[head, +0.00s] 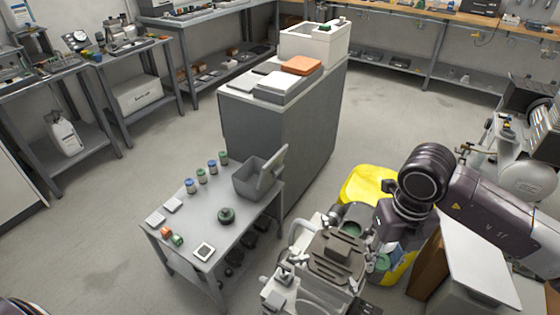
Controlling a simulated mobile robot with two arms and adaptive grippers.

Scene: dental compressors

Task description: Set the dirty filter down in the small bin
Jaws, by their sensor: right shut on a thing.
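The arm of my right gripper (385,240) comes in from the right and reaches down beside the grey compressor (338,258). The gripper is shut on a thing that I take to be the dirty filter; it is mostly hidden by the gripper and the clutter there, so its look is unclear. A small grey bin (248,184) with its lid raised stands at the right back corner of the low grey table (200,220). The right gripper is to the right of this bin and apart from it. My left gripper is out of view.
The table also holds several small jars (201,175), a dark green round part (226,215) and a white-framed square (204,251). A tall grey cabinet (285,135) stands behind it. A large yellow container (368,183) stands behind the compressor. Open floor lies left of the table.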

